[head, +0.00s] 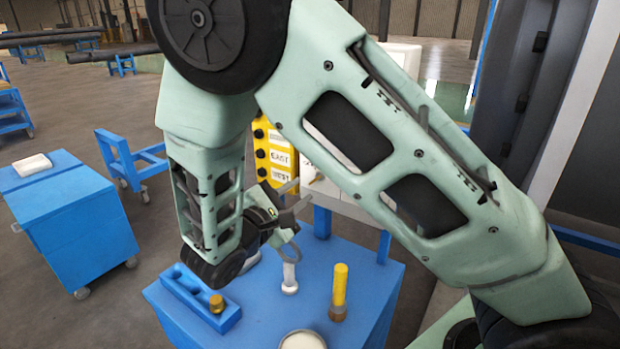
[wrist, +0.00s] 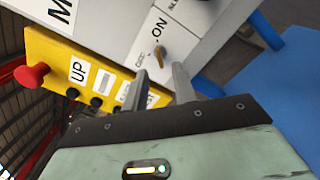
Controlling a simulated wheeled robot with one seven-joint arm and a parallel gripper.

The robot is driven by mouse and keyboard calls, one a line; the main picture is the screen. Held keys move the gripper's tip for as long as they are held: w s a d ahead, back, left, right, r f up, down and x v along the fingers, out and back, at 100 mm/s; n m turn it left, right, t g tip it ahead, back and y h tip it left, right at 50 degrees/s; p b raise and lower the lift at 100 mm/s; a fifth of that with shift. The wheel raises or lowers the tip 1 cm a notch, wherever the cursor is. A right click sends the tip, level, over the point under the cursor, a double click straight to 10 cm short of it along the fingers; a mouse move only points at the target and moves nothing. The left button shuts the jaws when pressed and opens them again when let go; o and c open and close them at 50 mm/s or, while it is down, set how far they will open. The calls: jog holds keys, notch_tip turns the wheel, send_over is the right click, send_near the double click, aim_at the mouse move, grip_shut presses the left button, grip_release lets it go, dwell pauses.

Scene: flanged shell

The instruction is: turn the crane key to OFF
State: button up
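The crane key (wrist: 165,52) is a small brass-coloured piece on a pale panel, with an ON label beside it in the wrist view. Smaller lettering on its other side is too blurred to read surely. My gripper (wrist: 160,72) is open, its two fingers apart and pointing toward the key. The fingertips look close to the key but not closed on it. In the head view my gripper (head: 293,197) is in front of the panel, and my arm hides the key.
A yellow pendant (head: 271,165) with black buttons stands beside the panel; its red knob (wrist: 31,75) shows in the wrist view. Below, a blue cart top (head: 262,318) holds a yellow-topped cylinder (head: 339,290), a pale upright piece (head: 290,278) and a blue block (head: 195,295).

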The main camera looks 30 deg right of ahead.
aim_at(311, 183)
jog(key=shift+p+x, duration=0.45)
jog(key=shift+x, duration=2.1)
grip_shut()
